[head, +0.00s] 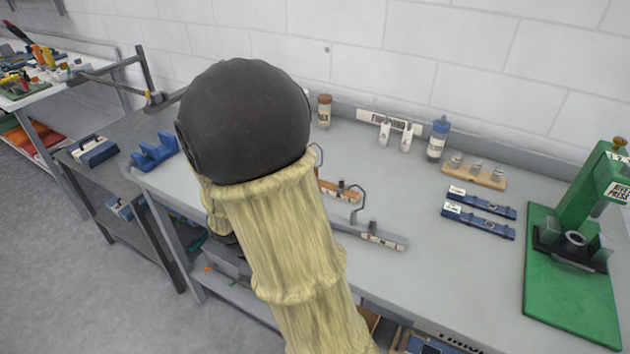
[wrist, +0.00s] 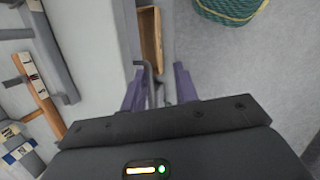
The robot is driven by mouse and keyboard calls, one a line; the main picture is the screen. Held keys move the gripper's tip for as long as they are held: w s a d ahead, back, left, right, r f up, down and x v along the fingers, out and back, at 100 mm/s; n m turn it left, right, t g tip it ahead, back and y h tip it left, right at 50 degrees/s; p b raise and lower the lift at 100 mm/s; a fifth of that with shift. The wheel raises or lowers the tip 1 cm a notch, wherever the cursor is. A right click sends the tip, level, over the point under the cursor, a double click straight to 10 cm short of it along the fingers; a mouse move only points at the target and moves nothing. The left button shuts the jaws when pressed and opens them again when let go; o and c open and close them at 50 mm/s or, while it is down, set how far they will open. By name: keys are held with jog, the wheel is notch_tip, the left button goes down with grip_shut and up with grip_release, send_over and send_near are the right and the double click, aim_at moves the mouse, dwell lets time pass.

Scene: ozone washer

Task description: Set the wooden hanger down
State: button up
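The wooden hanger (head: 338,189) lies on the grey workbench (head: 440,285), an orange-brown bar with pale labels and a bent metal hook. It also shows at the left of the wrist view (wrist: 42,97). In the wrist view my gripper (wrist: 160,66) has its two purple fingers apart, well to the right of the wooden hanger and past the bench edge. A thin bent grey rod (wrist: 151,80) shows between the fingers; I cannot tell what it belongs to or whether they touch it. In the head view my arm hides the gripper.
A grey hanger (head: 384,238) lies in front of the wooden one, nearer the bench edge. Blue bars (head: 480,218), bottles and a green rivet press (head: 570,285) stand to the right. A blue cradle (head: 155,152) stands at left. A green coil (wrist: 230,8) lies on the floor.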

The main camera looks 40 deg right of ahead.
jog(key=w+d+r+n+h, duration=0.1)
jog(key=w+d+n+h, duration=0.1)
jog(key=d, duration=0.1)
jog(key=w+d+n+h+p, duration=0.1)
jog(key=w+d+n+h, duration=0.1)
jog(key=d+n+h, duration=0.1)
jog(key=w+d+r+n+h, duration=0.1)
jog(key=w+d+n+h, duration=0.1)
jog(key=d+h, duration=0.1)
jog(key=shift+w+d+r, duration=0.2)
jog(key=shift+d+r, duration=0.15)
jog(key=shift+d, duration=0.15)
jog(key=w+r+n+t+h, duration=0.2)
jog(key=w+n, duration=0.1)
jog(key=w, duration=0.2)
jog(key=w+d+r+n+t+h+p, duration=0.1)
jog(key=w+r+n+t+h, duration=0.1)
jog(key=w+r+n+h, duration=0.1)
jog(key=shift+w+d+n+t+h, duration=0.3)
jog(key=shift+w+n, duration=0.5)
jog(key=shift+w, duration=0.2)
jog(key=shift+r, duration=0.1)
jog(key=w+d+p, duration=0.2)
jog(key=d, duration=1)
jog(key=shift+w, duration=0.15)
